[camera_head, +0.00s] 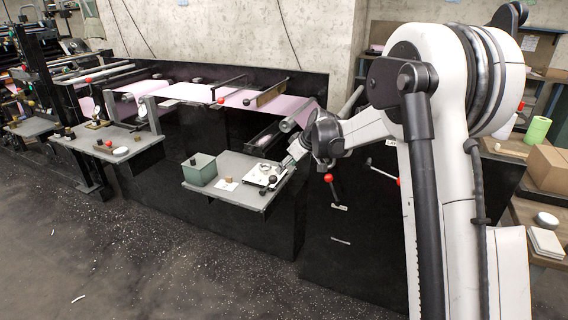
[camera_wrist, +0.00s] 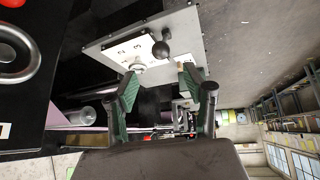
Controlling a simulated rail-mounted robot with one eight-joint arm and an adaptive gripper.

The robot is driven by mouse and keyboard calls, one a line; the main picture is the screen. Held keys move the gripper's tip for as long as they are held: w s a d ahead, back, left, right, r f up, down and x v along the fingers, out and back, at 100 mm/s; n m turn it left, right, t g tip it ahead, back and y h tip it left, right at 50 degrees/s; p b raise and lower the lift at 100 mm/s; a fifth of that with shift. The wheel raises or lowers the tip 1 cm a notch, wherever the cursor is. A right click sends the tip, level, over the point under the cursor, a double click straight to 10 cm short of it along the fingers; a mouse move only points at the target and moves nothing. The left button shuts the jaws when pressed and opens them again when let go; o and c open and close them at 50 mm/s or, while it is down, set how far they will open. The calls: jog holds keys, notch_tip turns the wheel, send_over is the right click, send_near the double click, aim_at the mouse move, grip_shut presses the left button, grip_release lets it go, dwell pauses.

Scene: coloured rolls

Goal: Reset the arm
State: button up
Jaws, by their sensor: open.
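My gripper (camera_wrist: 160,84) is open in the wrist view, its two green-padded fingers apart with no object gripped between them. In the head view my gripper (camera_head: 291,163) is small and partly hidden by my own wrist, at the right edge of a small grey shelf (camera_head: 222,190). A white plate with a ring-shaped part (camera_head: 264,176) lies on that shelf, close to the fingers. In the wrist view the grey shelf (camera_wrist: 187,27) appears beyond the fingertips, with the white plate (camera_wrist: 122,52) and a black ball knob (camera_wrist: 161,49). I cannot tell whether the fingers touch anything.
A green-grey box (camera_head: 200,172) stands on the shelf's left. Black machines carrying pink sheet (camera_head: 190,91) run along the wall. Red-knobbed levers (camera_head: 328,178) stick out near my wrist. At right are a cardboard box (camera_head: 550,169) and a green roll (camera_head: 537,131). The floor in front is mostly clear.

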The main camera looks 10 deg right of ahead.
jog(key=s+r+m+h, duration=0.1)
jog(key=s+r, duration=0.4)
jog(key=s, duration=0.3)
jog(key=s+r+m, duration=0.2)
jog(key=s+r, duration=0.3)
jog(key=s, duration=0.3)
jog(key=s+r+m+h, duration=0.1)
jog(key=s+r, duration=0.4)
jog(key=s, duration=0.3)
jog(key=s+f+m+h, duration=0.1)
jog(key=s+f+m, duration=0.1)
jog(key=s, duration=1)
jog(key=s+d+f+m+t+h+p, duration=0.1)
jog(key=s+f, duration=0.1)
jog(key=s, duration=0.9)
jog(key=shift+s+d+f+m, duration=0.2)
jog(key=shift+s+m, duration=0.15)
jog(key=shift+m, duration=0.05)
